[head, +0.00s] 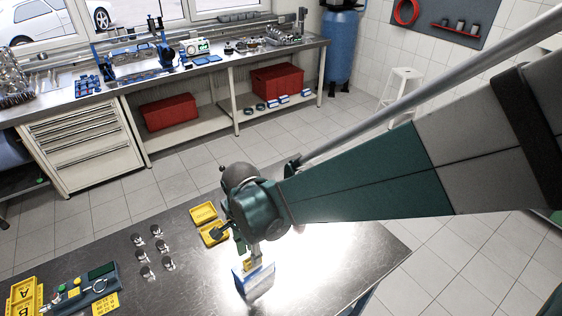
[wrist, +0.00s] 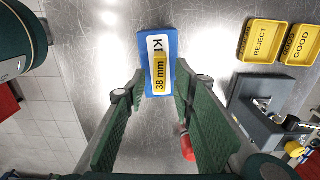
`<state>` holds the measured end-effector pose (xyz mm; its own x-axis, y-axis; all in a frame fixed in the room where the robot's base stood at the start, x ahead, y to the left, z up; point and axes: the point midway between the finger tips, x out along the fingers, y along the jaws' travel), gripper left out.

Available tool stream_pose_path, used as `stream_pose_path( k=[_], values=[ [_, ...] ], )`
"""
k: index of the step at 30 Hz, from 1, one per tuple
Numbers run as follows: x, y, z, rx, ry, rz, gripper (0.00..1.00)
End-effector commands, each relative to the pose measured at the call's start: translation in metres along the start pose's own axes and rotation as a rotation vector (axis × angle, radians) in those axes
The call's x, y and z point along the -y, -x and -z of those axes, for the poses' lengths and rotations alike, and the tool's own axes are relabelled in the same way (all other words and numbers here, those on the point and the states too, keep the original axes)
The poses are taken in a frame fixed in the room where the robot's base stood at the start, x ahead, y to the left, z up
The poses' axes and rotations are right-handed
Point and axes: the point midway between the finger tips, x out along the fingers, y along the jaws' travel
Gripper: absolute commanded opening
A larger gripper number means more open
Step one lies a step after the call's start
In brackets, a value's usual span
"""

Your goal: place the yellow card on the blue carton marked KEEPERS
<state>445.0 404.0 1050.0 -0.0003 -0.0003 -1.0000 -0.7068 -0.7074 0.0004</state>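The blue carton (wrist: 150,35) stands below my fingers in the wrist view, its white label partly covered so only the first letters show. The yellow card (wrist: 159,73), marked 38 mm, appears to lie on top of the carton across the label. My gripper (wrist: 160,92) is open, with a green finger on each side of the card and a visible gap to it. In the head view the carton (head: 256,284) is on the steel table, with my gripper (head: 254,256) just above it and the card (head: 246,266) between.
Yellow REJECT (wrist: 263,40) and GOOD (wrist: 300,43) trays sit beside a grey device (wrist: 262,125). Several metal parts (head: 148,272) stand left on the steel table (head: 190,290). A yellow tray (head: 24,297) and another yellow card (head: 105,303) lie further left.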

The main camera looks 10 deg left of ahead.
Motion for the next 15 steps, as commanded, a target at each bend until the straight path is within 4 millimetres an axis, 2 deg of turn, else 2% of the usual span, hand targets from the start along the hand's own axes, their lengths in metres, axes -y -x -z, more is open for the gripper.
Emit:
stream_pose_path(
  k=[15],
  values=[
    [0.000, 0.065, 0.000, 0.000, 0.000, 0.000, 0.26]
  ],
)
